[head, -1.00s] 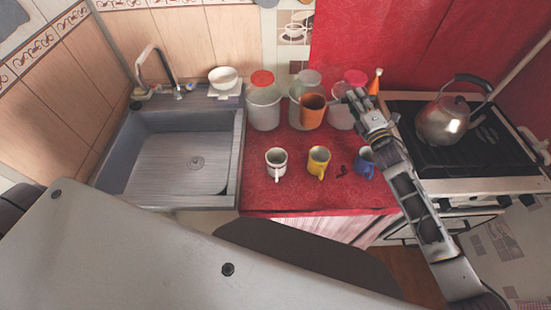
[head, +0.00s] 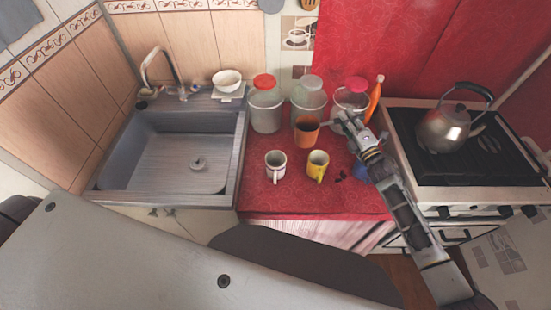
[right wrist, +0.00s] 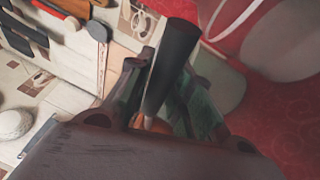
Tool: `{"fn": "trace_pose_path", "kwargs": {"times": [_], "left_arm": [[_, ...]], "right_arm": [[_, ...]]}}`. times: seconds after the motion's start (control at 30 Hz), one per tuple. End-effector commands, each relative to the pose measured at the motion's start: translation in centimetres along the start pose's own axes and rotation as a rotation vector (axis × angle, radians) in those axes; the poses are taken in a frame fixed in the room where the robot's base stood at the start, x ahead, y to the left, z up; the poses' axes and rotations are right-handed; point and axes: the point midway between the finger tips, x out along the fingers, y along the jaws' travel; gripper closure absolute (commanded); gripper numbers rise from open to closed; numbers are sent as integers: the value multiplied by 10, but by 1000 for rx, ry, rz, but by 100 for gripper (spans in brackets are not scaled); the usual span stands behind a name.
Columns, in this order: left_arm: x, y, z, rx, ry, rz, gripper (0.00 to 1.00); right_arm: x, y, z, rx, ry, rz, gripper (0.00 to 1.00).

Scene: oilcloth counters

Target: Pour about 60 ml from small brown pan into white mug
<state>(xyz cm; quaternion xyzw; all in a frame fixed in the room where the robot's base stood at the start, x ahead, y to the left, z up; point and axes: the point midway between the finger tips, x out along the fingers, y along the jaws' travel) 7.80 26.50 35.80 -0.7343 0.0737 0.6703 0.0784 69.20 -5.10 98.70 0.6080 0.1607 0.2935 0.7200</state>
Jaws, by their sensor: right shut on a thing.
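The small brown pan (head: 306,133) is orange-brown and shows in the head view in front of the jars, behind the mugs. My right gripper (head: 342,123) is to its right, shut on its handle. In the right wrist view the dark handle (right wrist: 172,60) lies between the fingers, and a bit of the pan body shows below. The pan looks upright; its contents cannot be made out. The white mug (head: 276,168) stands upright on the red counter, left of and nearer than the pan. My left gripper is not in view.
A yellow mug (head: 318,165) stands right of the white mug. A blue mug (head: 361,172) is partly hidden by my right arm. Jars (head: 265,112) line the counter's back. The sink (head: 165,165) is left, the stove with a kettle (head: 443,128) right.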

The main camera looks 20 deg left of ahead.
Motion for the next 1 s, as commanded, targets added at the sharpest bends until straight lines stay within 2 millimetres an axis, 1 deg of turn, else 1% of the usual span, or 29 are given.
{"fn": "trace_pose_path", "kwargs": {"times": [0.27,0.43,0.57,0.6,0.77,1.0], "left_arm": [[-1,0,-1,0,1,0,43],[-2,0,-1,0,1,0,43],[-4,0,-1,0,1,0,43],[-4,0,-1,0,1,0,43],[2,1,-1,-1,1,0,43],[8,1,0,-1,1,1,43]], "right_arm": [[1,8,-2,-23,1,11,100],[-1,18,-8,-81,4,25,100],[-1,31,-14,-149,10,42,100],[-1,36,-16,-174,11,48,100],[-4,41,-30,-265,18,67,100],[-9,57,-55,-428,31,106,100]]}}
